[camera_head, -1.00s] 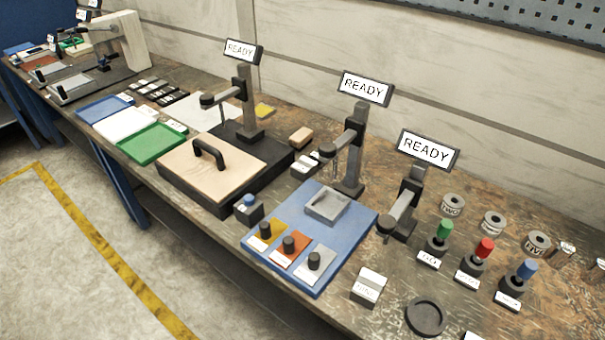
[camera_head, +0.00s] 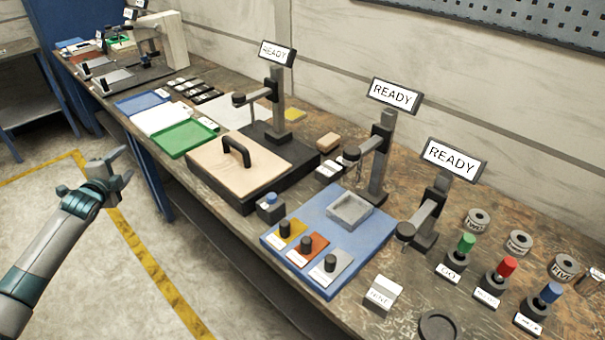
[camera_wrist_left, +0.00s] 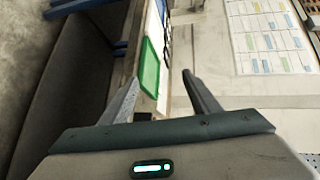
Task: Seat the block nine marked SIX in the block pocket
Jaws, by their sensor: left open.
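A pale block (camera_head: 382,296) with a label that seems to read NINE stands on the workbench, at the near right of the blue board. A grey square tray with a raised rim, which looks like the block pocket (camera_head: 350,211), sits empty on the back of the blue board (camera_head: 316,236). My left gripper (camera_head: 118,162) is open and empty above the floor at the left, far from the block and pocket. Its spread fingers (camera_wrist_left: 160,84) also show in the left wrist view. My right gripper is not in view.
Three posts with READY signs (camera_head: 450,159) stand along the back, their arms reaching over the bench. Knobs stand on the front of the blue board. A wooden panel with a black handle (camera_head: 237,151) lies left of it. Coloured plungers (camera_head: 502,274) and labelled rings (camera_head: 519,242) stand at the right.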

